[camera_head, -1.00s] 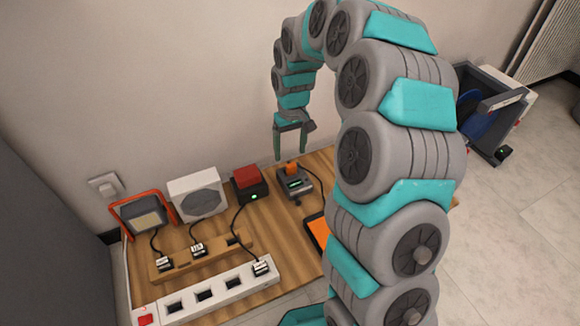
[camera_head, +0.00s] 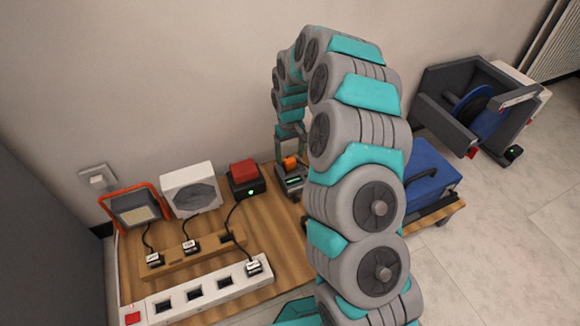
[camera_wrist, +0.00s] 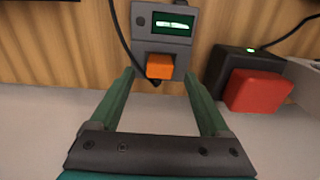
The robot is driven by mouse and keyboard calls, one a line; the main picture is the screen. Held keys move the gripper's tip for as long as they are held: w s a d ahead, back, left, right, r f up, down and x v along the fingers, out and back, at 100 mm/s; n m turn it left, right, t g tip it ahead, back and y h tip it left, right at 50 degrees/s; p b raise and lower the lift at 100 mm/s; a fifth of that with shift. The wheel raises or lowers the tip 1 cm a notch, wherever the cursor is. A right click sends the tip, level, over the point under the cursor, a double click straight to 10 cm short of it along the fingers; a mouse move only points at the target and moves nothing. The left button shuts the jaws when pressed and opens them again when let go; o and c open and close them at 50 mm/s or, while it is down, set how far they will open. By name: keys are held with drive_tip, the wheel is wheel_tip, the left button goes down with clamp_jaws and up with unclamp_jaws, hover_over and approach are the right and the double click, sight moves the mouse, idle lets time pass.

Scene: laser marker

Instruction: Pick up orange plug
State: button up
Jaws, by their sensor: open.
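The orange plug (camera_wrist: 160,66) sits at the end of a grey device with a green lit display (camera_wrist: 174,24). In the wrist view it lies between and just beyond my two open green fingers, touching neither as far as I can see. In the head view the plug (camera_head: 290,163) shows small on the device (camera_head: 291,182) at the back of the wooden table. My gripper (camera_wrist: 160,80) is open and empty; in the head view my gripper (camera_head: 291,150) hangs right by the plug, its fingers partly hidden by my arm.
A black box with a red top (camera_head: 244,172) stands close left of the device. A white fan box (camera_head: 190,188), an orange-framed lamp (camera_head: 133,207) and a white power strip (camera_head: 208,290) lie farther left. A blue case (camera_head: 430,172) is right, behind my arm. The wall is close behind.

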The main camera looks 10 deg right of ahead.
wheel_tip(320, 180, down, 2)
clamp_jaws()
idle(0.7)
